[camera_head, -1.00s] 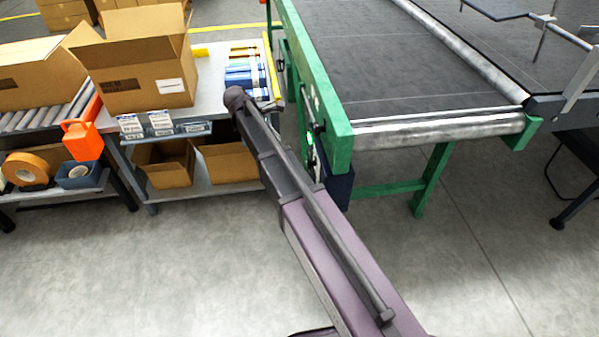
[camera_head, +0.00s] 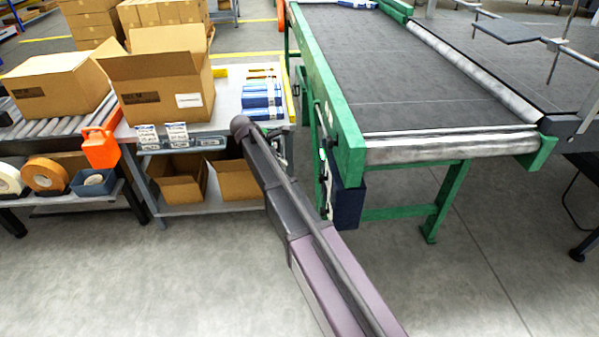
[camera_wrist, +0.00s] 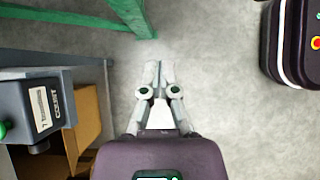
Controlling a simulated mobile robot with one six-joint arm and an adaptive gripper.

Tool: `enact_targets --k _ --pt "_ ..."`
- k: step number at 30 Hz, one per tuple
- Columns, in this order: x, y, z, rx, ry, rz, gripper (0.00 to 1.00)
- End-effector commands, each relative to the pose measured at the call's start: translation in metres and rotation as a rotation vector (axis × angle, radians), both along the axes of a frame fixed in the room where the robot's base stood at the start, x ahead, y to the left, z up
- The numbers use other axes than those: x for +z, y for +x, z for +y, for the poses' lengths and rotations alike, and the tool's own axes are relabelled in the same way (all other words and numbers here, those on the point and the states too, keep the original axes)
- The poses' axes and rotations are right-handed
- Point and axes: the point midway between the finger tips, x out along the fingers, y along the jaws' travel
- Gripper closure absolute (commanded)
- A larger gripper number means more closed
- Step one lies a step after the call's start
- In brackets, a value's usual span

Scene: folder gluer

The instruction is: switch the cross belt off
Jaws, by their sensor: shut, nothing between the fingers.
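The cross belt (camera_head: 430,75) is a dark belt in a green frame (camera_head: 345,130) at the upper right of the head view. A small pale green light (camera_head: 322,155) shows on the frame's left side, partly behind my arm; no switch can be made out there. A dark blue box (camera_head: 348,205) hangs below the frame. In the wrist view my gripper (camera_wrist: 155,66) is shut and empty over bare floor, below a green beam (camera_wrist: 65,14). A grey box (camera_wrist: 38,105) with a white label and a green knob (camera_wrist: 3,130) is to its left. The head view does not clearly show my gripper.
A packing bench (camera_head: 225,120) with an open carton (camera_head: 160,85) stands left of the belt. Open cartons (camera_head: 180,180) lie on its lower shelf. Tape rolls (camera_head: 45,175) sit farther left. The floor (camera_head: 150,275) in front is clear.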

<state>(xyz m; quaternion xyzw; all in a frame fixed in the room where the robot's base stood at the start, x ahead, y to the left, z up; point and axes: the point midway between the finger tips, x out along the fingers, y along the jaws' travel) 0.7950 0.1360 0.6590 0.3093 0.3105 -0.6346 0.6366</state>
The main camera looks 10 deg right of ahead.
Motion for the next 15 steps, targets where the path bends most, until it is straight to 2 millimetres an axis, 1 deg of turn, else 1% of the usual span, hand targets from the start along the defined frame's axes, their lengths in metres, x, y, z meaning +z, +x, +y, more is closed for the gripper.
enact_targets --k 8,15 --pt "-0.013 0.000 -0.008 0.000 0.000 0.000 1.00" --pt "-0.031 0.000 -0.021 0.001 0.000 -0.001 1.00"
